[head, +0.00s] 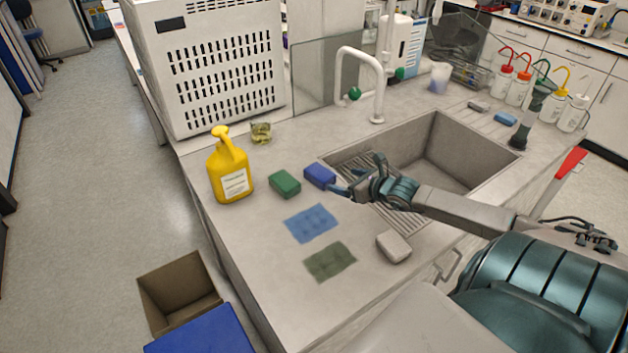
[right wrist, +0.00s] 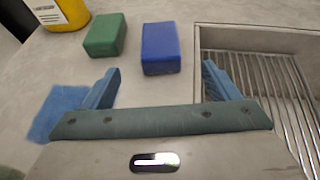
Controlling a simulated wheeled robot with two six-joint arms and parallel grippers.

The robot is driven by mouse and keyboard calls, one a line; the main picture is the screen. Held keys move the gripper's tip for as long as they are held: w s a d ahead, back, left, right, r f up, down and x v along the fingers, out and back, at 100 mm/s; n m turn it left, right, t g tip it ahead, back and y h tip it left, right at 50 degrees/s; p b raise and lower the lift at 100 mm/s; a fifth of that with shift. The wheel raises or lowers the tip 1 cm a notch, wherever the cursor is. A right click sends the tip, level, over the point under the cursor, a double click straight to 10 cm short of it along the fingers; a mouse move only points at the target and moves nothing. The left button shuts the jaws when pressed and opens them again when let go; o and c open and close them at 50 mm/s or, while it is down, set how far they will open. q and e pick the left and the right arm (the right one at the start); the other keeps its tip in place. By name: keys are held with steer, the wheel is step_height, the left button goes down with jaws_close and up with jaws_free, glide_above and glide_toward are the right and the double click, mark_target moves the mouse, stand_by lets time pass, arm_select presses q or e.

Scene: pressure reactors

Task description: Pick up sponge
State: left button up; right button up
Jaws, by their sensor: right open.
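A blue sponge (head: 319,176) lies on the counter beside the sink's left edge. A green sponge (head: 285,184) lies just left of it, and a pale grey sponge (head: 393,246) lies nearer the front. My right gripper (head: 342,190) is at the sink's left edge, close to the blue sponge. In the right wrist view the right gripper (right wrist: 161,82) is open and empty. The blue sponge (right wrist: 160,48) is beyond the fingertips, between their lines, and the green sponge (right wrist: 105,35) is left of it. My left gripper is not in view.
The sink (head: 470,150) with a metal rack and white faucet (head: 378,85) is right of the sponges. A yellow bottle (head: 229,170) stands left. A blue cloth (head: 313,223) and a green cloth (head: 330,261) lie flat in front. An open brown box (head: 180,295) is on the floor.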

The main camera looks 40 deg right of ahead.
mark_target(328, 177)
steer(key=b+x, duration=0.2)
steer(key=x, duration=0.1)
steer(key=f+b+x, duration=0.1)
steer(key=b+x, duration=0.2)
steer(key=shift+s+d, duration=0.1)
steer(key=shift+w+f, duration=0.15)
steer(key=shift+w, duration=0.7)
steer(key=shift+r+x, duration=0.15)
steer(key=shift+x, duration=0.95)
steer(key=shift+r+x, duration=0.15)
steer(key=shift+x, duration=1)
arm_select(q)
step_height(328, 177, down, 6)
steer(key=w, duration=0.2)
arm_select(e)
steer(key=c, duration=1.1)
